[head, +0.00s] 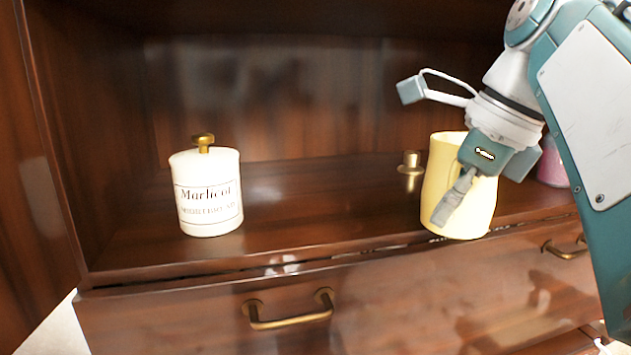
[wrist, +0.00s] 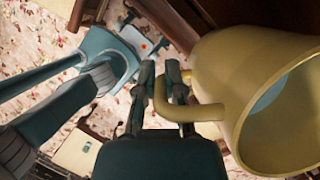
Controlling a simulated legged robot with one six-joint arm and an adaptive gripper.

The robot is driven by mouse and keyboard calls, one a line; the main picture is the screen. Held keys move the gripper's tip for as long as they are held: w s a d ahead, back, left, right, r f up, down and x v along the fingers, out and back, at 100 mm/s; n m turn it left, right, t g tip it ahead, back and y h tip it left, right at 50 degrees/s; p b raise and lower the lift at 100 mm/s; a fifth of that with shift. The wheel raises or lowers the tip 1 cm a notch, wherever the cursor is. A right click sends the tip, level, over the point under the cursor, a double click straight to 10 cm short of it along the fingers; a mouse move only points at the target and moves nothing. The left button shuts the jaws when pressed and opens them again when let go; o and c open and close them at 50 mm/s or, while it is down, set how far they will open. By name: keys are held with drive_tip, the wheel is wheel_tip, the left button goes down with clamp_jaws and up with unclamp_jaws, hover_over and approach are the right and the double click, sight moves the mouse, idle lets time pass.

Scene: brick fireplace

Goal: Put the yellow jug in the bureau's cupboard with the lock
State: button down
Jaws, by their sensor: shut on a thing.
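The yellow jug (head: 440,175) is upright at the front edge of the bureau's open shelf (head: 330,215), right of the middle. I cannot tell whether its base rests on the shelf or hangs just in front of it. My gripper (head: 455,200) is in front of the jug and shut on its handle. In the wrist view my gripper (wrist: 168,88) closes on the handle (wrist: 195,112), with the jug's body (wrist: 225,75) to the right and its open mouth facing the camera. No lock is clearly visible.
A white lidded jar (head: 208,195) with black lettering stands on the shelf's left. A small brass object (head: 410,162) is behind the jug, and a pink item (head: 552,165) is partly hidden by my arm. Below is a drawer with brass handles (head: 290,318). The shelf's middle is clear.

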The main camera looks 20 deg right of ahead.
drive_tip(key=w+a, duration=1.2)
drive_tip(key=shift+w, duration=0.25)
drive_tip(key=shift+w+f, duration=0.1)
drive_tip(key=shift+f, duration=0.6)
drive_tip(key=c, duration=0.7)
unclamp_jaws()
drive_tip(key=shift+f, duration=0.1)
drive_tip(key=shift+c, duration=0.2)
